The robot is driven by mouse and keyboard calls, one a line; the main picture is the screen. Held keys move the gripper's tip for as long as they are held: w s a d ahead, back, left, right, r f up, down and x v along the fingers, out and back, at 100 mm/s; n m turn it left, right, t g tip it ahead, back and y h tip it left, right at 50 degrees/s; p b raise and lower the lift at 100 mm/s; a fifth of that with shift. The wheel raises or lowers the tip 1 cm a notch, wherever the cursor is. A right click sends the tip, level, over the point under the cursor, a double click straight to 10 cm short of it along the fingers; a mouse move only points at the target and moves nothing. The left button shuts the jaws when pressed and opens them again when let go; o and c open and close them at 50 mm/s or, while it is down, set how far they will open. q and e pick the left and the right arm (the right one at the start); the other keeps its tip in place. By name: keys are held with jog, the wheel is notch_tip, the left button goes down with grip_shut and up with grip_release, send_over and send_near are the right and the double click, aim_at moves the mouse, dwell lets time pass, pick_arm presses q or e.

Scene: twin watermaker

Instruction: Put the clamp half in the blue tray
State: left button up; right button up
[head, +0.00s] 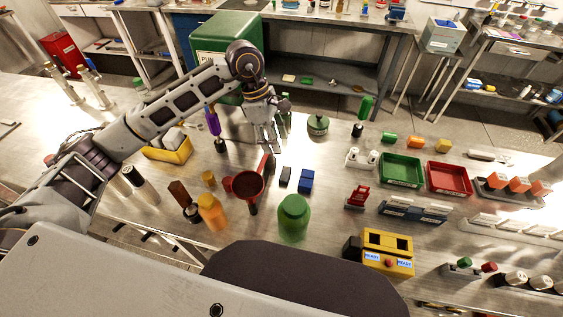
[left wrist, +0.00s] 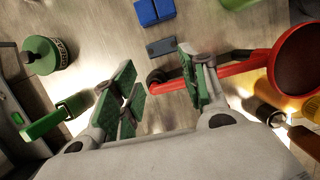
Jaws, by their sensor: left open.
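My left gripper (head: 271,148) is open above the steel bench; its green-padded fingers (left wrist: 157,88) stand apart in the left wrist view. A small dark grey block (head: 285,176), possibly the clamp half, lies on the bench just beyond the fingers in the left wrist view (left wrist: 161,47). A blue two-part piece (head: 306,181), possibly the blue tray, lies beside it and shows at the top of the left wrist view (left wrist: 154,11). I cannot tell surely which thing is the clamp half or the tray. My right gripper is not in view.
A red cup (head: 248,185) has a long handle that reaches between and behind my fingers. A green bottle (head: 293,219) and orange bottle (head: 211,212) stand nearer. Green (head: 402,171) and red (head: 449,179) trays lie to the right. A round green container (head: 318,125) stands behind.

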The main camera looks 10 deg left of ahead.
pick_arm(q)
jog(key=s+d+r+m+p, duration=0.1)
jog(key=d+r+p, duration=0.3)
jog(key=d, duration=0.2)
jog(key=shift+w+a+f+n+y, duration=0.15)
jog(key=shift+a+f+n+y, duration=0.35)
jog(key=shift+n, duration=2.75)
jog(key=shift+w+a+f+n+y, duration=0.1)
jog(key=shift+a+f+n+y, duration=0.35)
jog(key=shift+n, duration=2.75)
jog(key=shift+w+a+f+n+y, duration=0.25)
jog(key=shift+f+n+y, duration=0.4)
jog(key=shift+n, duration=2.6)
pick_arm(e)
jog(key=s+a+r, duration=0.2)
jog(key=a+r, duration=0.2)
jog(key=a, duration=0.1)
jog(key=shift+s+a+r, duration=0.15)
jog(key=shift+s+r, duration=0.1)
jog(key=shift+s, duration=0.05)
pick_arm(q)
jog(key=shift+s, duration=0.1)
jog(key=shift+f, duration=0.1)
